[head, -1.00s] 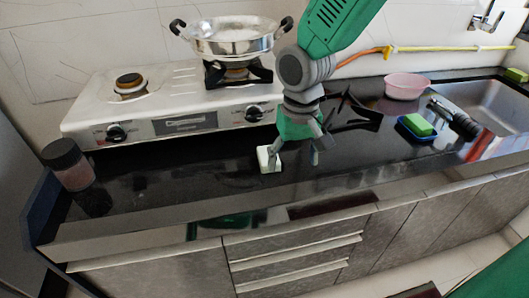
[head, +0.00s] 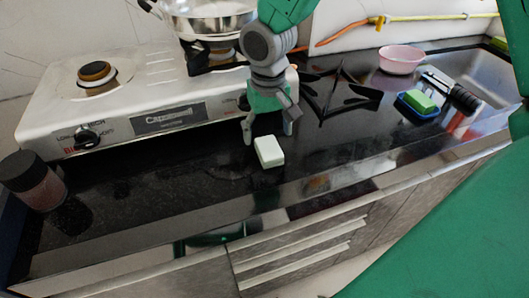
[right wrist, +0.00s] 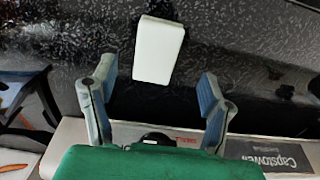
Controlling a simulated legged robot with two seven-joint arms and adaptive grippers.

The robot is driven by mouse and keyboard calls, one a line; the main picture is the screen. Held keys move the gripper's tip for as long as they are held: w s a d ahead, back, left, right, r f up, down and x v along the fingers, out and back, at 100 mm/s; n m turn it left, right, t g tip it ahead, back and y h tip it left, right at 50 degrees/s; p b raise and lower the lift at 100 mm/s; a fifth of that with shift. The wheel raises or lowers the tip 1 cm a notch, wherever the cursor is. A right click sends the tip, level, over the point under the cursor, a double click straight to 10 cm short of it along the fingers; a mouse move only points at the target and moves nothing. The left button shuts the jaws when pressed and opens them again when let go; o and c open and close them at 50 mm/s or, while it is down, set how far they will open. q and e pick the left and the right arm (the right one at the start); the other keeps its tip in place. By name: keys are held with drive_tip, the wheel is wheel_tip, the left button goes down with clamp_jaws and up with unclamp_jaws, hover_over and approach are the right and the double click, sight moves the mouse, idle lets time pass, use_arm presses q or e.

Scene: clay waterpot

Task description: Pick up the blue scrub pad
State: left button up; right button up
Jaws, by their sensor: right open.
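No separate blue scrub pad can be made out. A white block (head: 269,151) lies on the black counter near its front edge; it also shows in the right wrist view (right wrist: 158,50). A green sponge (head: 420,101) sits in a blue dish (head: 428,113) at the right, near the sink. My right gripper (head: 268,127) is open and empty, just behind the white block on the stove side. In the right wrist view its two fingers (right wrist: 159,86) are spread, with the block ahead of and between them. My left gripper is not in view.
A two-burner stove (head: 120,105) with a metal pan (head: 208,18) stands behind. A dark-lidded jar (head: 35,182) is at the left. A black pan support (head: 340,92), pink bowl (head: 400,60) and sink (head: 470,72) are at the right. The front counter strip is mostly clear.

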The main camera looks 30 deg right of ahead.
sight(269, 146)
drive_tip(key=shift+f, duration=0.45)
drive_tip(key=shift+d+f, duration=0.2)
drive_tip(key=f, duration=0.1)
drive_tip(key=f+b, duration=0.1)
drive_tip(key=f, duration=0.1)
drive_tip(key=d+f, duration=0.1)
drive_tip(key=f, duration=0.1)
drive_tip(key=shift+w, duration=0.2)
drive_tip(key=shift+a+f, duration=0.1)
drive_tip(key=shift+a, duration=0.5)
drive_tip(key=shift+a+r, duration=0.1)
drive_tip(key=shift+r, duration=0.1)
drive_tip(key=shift+c, duration=0.8)
drive_tip(key=c, duration=0.7)
drive_tip(key=shift+d+f, duration=0.1)
drive_tip(key=shift+d, duration=0.25)
drive_tip(key=shift+c, duration=0.7)
use_arm(q)
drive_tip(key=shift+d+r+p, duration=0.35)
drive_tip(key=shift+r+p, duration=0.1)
drive_tip(key=shift+p, duration=0.45)
use_arm(e)
wheel_tip(269, 146, up, 10)
drive_tip(key=shift+a, duration=0.1)
